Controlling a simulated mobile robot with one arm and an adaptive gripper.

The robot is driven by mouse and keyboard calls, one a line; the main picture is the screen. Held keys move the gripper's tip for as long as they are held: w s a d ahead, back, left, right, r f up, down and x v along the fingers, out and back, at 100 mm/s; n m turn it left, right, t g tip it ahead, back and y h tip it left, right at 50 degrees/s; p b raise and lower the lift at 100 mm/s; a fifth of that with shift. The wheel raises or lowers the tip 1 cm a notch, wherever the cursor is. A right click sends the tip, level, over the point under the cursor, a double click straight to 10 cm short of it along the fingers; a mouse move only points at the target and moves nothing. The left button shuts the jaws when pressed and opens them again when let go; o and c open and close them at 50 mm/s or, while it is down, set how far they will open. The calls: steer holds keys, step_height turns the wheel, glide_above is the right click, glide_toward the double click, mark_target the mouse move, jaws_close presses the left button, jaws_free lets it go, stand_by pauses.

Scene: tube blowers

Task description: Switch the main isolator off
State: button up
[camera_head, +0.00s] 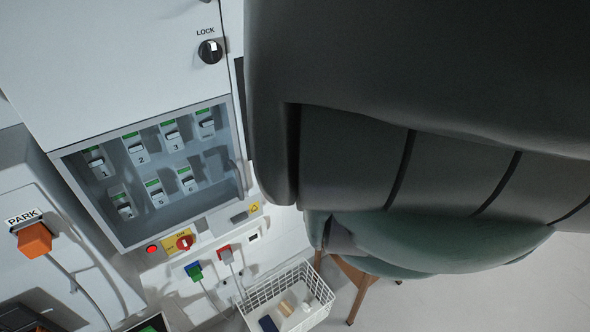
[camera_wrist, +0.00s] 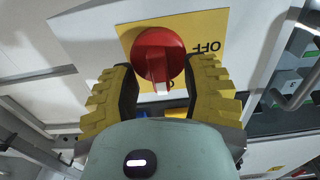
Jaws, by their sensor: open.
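The main isolator is a red rotary knob (camera_head: 184,243) on a yellow plate marked ON, low on the cabinet front in the head view. In the wrist view the red knob (camera_wrist: 158,52) is large, with its raised grip pointing down the picture. An upside-down OFF label (camera_wrist: 207,47) is printed on the yellow plate (camera_wrist: 190,28) to its right. My gripper (camera_wrist: 160,80) is open, with one yellow-padded finger on each side of the knob's grip. I cannot tell whether either finger touches it. My gripper does not show in the head view.
A glazed door (camera_head: 140,241) covers rows of numbered breakers, with a LOCK knob (camera_head: 211,51) above. A red lamp (camera_head: 151,249) is left of the isolator. A wire basket (camera_head: 287,298) and orange PARK block (camera_head: 34,240) are nearby.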

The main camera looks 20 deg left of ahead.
steer(key=shift+c, duration=0.2)
jaws_close()
